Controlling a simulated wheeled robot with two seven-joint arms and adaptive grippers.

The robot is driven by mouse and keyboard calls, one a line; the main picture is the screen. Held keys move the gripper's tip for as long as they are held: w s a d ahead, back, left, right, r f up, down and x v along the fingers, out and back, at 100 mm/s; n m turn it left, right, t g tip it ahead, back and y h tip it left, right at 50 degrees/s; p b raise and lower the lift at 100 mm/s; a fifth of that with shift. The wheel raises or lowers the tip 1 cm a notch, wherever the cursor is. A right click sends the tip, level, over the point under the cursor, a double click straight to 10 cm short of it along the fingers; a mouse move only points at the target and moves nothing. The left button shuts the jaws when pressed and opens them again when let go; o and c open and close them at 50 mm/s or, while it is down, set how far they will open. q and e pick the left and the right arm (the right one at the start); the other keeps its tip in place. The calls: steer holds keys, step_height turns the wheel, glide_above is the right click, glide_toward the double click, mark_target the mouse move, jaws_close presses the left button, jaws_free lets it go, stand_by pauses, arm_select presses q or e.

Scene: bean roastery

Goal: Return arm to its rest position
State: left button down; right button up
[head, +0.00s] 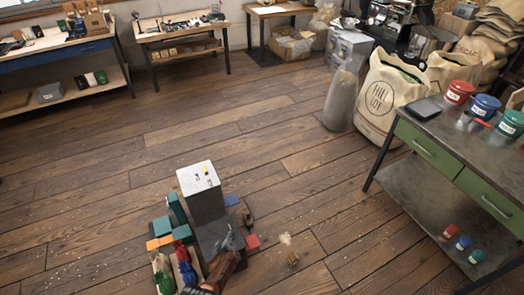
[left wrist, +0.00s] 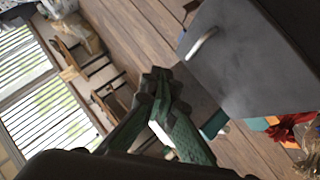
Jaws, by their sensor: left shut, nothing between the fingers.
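A dark grey surface with a silver handle (left wrist: 202,44) shows beyond the fingers, at the right of that view. I cannot tell whether the fingers touch anything. My right gripper is in neither view.
Teal boxes (head: 163,226), a red block (head: 253,242) and coloured bags (head: 184,254) lie close around the gripper. A green-drawered table (head: 436,151) stands at the right, beside a full sack (head: 387,99). Workbenches line the back. The middle floor (head: 150,130) is clear.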

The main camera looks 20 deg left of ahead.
arm_select(q)
steer(key=s+f+m+g+h, duration=0.1)
steer(key=s+f+m+g, duration=0.1)
steer(key=s+f, duration=0.5)
steer(key=s+f+m+g, duration=0.1)
steer(key=s+f+m, duration=0.2)
steer(key=s, duration=0.9)
steer(key=s+f+m+g+h, duration=0.1)
steer(key=s+f+m+g, duration=0.1)
steer(key=s+f, duration=0.5)
steer(key=s+f+m+g, duration=0.3)
steer(key=s+m+g, duration=0.2)
steer(key=s, duration=3)
steer(key=shift+f+m, duration=0.15)
steer(key=shift+m, duration=0.35)
steer(key=shift+d, duration=0.1)
